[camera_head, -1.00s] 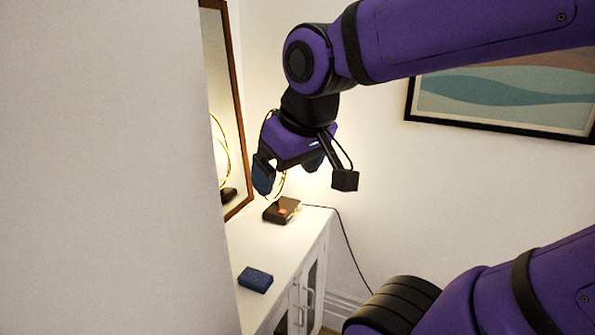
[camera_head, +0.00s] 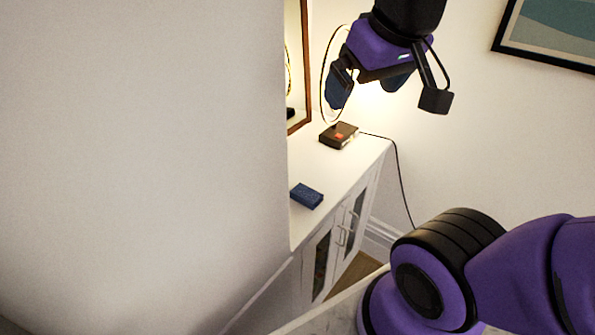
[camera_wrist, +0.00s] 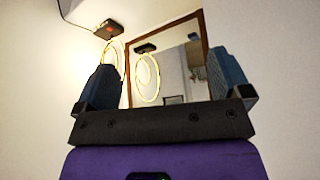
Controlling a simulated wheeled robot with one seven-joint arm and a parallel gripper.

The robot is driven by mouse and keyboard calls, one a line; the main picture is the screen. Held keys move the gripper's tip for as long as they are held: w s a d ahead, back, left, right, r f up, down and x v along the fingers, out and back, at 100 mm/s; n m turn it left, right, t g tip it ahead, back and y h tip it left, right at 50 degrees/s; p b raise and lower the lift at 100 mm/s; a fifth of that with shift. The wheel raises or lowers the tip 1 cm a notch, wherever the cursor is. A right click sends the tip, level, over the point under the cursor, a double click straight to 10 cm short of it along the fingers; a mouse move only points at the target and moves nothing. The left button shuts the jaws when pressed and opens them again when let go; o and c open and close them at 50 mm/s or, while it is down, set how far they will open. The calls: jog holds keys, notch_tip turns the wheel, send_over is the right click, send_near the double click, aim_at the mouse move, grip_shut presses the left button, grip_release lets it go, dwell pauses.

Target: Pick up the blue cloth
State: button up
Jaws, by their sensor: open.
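The blue cloth (camera_head: 306,196) is a small folded dark blue block. It lies flat on the white cabinet top (camera_head: 339,169), close to the edge of the near wall in the head view. My gripper (camera_head: 368,92) is open and empty, high above the cabinet, and up and to the right of the cloth in the head view. In the wrist view its two blue-padded fingers (camera_wrist: 168,82) stand wide apart with nothing between them.
A dark box (camera_head: 338,135) with an orange mark and a gold ring lamp (camera_head: 324,75) stand at the cabinet's back. A framed mirror (camera_head: 297,65) hangs beside them. A plain wall (camera_head: 140,160) fills the left. A picture (camera_head: 550,35) hangs at upper right.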

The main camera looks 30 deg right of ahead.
jog(key=w+d+f+g+h, duration=0.25)
jog(key=w+f, duration=0.25)
jog(key=w, duration=0.4)
jog(key=n+g+y, duration=0.3)
jog(key=n, duration=0.1)
send_over(307, 192)
notch_tip(307, 192, down, 30)
jog(key=shift+t, duration=0.25)
jog(key=shift+f, duration=5.65)
jog(key=c, duration=1)
jog(key=shift+r, duration=0.15)
